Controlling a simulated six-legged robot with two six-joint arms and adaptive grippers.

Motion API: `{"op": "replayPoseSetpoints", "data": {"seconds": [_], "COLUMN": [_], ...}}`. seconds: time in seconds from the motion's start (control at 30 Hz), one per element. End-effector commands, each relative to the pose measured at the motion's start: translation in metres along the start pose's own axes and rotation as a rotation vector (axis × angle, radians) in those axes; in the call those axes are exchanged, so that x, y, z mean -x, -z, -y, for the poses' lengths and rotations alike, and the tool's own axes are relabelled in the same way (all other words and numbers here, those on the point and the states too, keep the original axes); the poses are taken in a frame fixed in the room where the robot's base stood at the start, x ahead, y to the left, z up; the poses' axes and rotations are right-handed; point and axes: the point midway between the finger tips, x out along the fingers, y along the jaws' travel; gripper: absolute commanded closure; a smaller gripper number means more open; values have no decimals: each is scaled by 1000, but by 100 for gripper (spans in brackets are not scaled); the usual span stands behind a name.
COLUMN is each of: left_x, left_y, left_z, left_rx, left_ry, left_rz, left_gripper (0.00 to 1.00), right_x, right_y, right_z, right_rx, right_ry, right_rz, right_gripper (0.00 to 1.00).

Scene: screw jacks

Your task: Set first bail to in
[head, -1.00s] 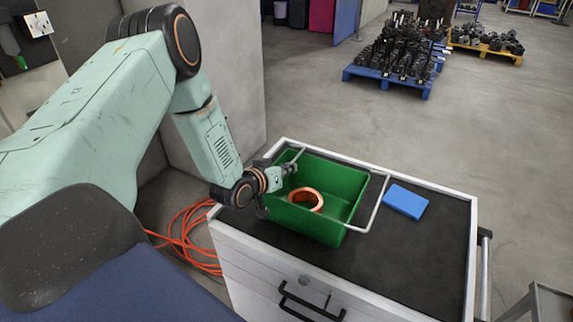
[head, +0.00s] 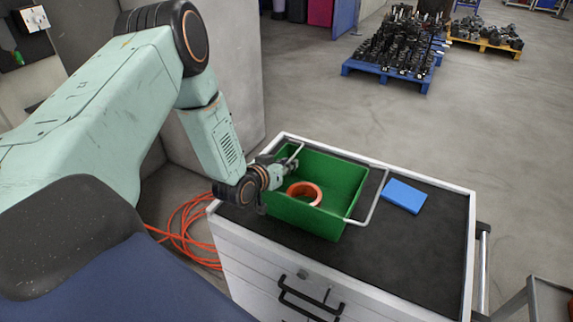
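A green box (head: 345,176) stands on the black top of a white cabinet. An orange-red ring (head: 305,194) lies inside it. One grey wire bail (head: 378,197) sticks outward past the box's right side. Another bail (head: 298,151) shows as a short grey bar at the left end, partly hidden by my gripper. My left gripper (head: 287,165) is at the box's left rim, at or against this left bail. Its fingers are too small and covered to tell whether they are shut on the bar. My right gripper is out of view.
A blue block (head: 404,196) lies on the cabinet top (head: 420,245) right of the box, near the right bail. The front of the top is clear. Orange cables (head: 183,233) lie on the floor at left. Pallets with dark parts (head: 393,50) stand far back.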

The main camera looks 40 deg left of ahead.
Motion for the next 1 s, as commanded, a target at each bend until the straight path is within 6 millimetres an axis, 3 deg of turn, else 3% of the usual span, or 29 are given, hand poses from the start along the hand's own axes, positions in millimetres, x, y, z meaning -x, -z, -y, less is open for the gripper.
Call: {"op": "replayPoseSetpoints", "data": {"seconds": [0.1, 0.47, 1.0], "left_x": [0, 4, 79], "left_y": [0, 0, 0], "left_z": [0, 0, 2], "left_rx": [0, 1, 6], "left_ry": [0, 0, 4], "left_rz": [0, 0, 1], "left_gripper": [70, 70, 70], "right_x": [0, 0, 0], "right_y": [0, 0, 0], "right_z": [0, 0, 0], "right_rx": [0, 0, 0], "right_ry": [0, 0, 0], "right_rz": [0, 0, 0], "right_gripper": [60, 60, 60]}}
